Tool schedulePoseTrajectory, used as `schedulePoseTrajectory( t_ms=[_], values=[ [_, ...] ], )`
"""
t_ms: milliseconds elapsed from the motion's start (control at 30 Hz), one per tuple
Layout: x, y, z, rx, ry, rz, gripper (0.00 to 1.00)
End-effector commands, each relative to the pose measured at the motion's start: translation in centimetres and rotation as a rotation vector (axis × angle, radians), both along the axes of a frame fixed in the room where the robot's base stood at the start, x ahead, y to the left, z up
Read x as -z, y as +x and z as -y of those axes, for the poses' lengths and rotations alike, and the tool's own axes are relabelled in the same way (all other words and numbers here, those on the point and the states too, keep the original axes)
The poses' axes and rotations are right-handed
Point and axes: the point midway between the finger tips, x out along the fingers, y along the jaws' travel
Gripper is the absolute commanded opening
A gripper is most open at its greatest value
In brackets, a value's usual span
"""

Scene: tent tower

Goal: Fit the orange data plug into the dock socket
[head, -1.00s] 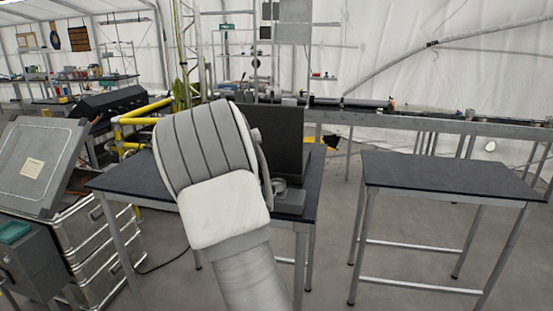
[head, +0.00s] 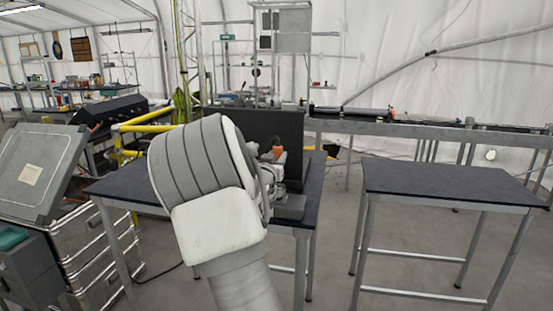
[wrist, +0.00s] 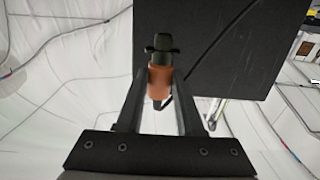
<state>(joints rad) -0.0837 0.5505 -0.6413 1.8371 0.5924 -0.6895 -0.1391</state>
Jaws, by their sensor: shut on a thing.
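The orange plug (wrist: 159,82) is between the two dark fingers of my gripper (wrist: 161,76) in the wrist view, with its dark tip pointing away from the palm. In the head view the plug (head: 277,152) shows upright in front of the black panel, just right of my wrist. My gripper is shut on it, but my own arm hides most of the gripper there. A grey block (head: 290,206), possibly the dock's base, sits on the left table below the plug. The socket opening cannot be made out.
The black panel (head: 240,122) stands upright on the left table (head: 120,184), close behind the plug; it also shows in the wrist view (wrist: 225,45). An empty table (head: 440,184) stands to the right. A long rail bench (head: 420,130) runs behind. Metal cases (head: 85,245) stand at left.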

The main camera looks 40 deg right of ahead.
Motion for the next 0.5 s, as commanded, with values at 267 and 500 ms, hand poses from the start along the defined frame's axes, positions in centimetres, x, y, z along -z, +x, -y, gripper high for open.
schedulePoseTrajectory(
  t_ms=[267, 500],
  values=[
    [3.0, 0.0, 0.0, 0.000, 0.000, -0.001, 0.00],
    [5.1, 0.0, 0.0, 0.000, 0.001, -0.001, 0.00]
  ],
)
